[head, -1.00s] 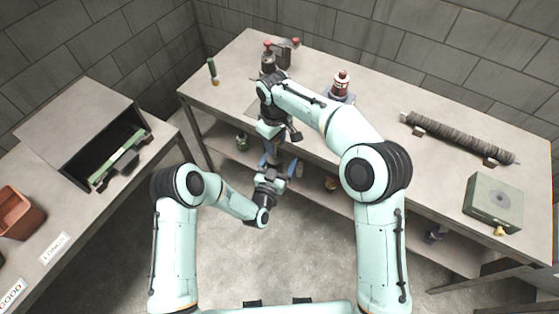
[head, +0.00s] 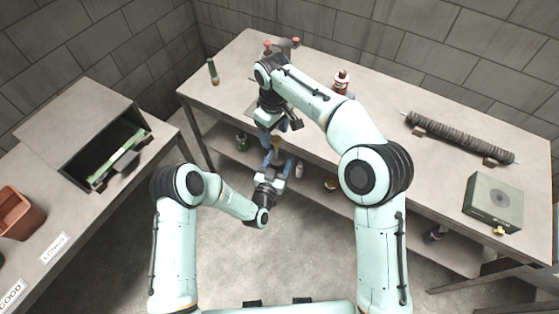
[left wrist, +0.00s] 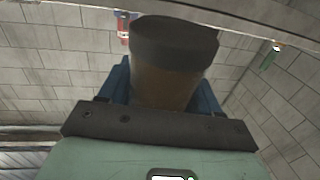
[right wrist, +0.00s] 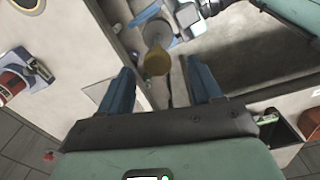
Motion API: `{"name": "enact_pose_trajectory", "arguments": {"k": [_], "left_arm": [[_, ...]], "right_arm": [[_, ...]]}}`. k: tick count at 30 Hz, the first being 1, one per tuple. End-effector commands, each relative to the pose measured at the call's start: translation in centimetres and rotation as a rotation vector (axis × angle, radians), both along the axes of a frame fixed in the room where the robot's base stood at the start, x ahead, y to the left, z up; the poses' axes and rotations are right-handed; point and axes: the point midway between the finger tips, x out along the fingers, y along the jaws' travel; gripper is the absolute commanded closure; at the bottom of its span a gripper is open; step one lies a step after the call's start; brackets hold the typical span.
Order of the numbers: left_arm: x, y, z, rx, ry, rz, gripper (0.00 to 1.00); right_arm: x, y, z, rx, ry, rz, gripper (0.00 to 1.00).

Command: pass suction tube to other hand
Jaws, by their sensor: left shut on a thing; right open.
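The suction tube, with a dark grey collar and a brownish body, stands between the blue fingers of my left gripper (left wrist: 165,95) in the left wrist view (left wrist: 172,45). My left gripper (head: 273,165) is shut on it, over the floor in front of the long bench. In the right wrist view the tube shows a grey part and a yellowish end (right wrist: 157,60), beyond and between my right fingers. My right gripper (right wrist: 160,88) is open and empty, apart from the tube. In the head view my right gripper (head: 268,140) is just above the left one, and the tube is mostly hidden.
The long bench (head: 400,170) holds a dark ribbed roll (head: 460,137) on supports, a green box (head: 493,203), a red-and-white bottle (head: 341,80) and a small green bottle (head: 212,72). The left table carries an open box (head: 75,165) and an orange bin (head: 14,212). Clear floor lies between.

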Motion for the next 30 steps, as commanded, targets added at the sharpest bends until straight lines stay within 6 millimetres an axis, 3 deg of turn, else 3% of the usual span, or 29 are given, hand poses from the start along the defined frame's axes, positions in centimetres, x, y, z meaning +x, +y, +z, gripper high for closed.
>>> {"name": "enact_pose_trajectory", "arguments": {"k": [3, 9, 13, 17, 20, 23, 26, 30], "left_arm": [[0.0, 0.0, 0.1, -0.001, -0.002, 0.0, 0.73], [0.0, 0.0, 0.1, -0.001, -0.002, 0.0, 0.73], [0.0, 0.0, 0.1, -0.001, -0.002, 0.0, 0.73], [0.0, 0.0, 0.1, -0.001, -0.002, 0.0, 0.73], [0.0, 0.0, 0.1, -0.001, -0.002, 0.0, 0.73], [0.0, 0.0, 0.1, -0.001, -0.002, 0.0, 0.73], [0.0, 0.0, 0.0, -0.001, -0.002, 0.0, 0.73], [0.0, 0.0, 0.0, 0.0, -0.001, 0.0, 0.73]], "right_arm": [[0.1, 0.1, 2.9, 0.002, -0.006, -0.001, 0.36], [0.1, 0.1, 6.1, 0.001, -0.003, 0.0, 0.36], [0.1, 0.0, 7.1, 0.001, -0.003, -0.001, 0.36], [0.7, -1.1, 6.8, -0.002, -0.016, -0.034, 0.36], [2.1, -3.5, 5.4, -0.007, -0.05, -0.106, 0.36], [3.6, -6.6, 2.3, -0.007, -0.084, -0.197, 0.36], [4.0, -8.6, -2.9, 0.009, -0.078, -0.258, 0.36], [2.7, -10.2, -10.4, 0.046, -0.036, -0.321, 0.36]]}}
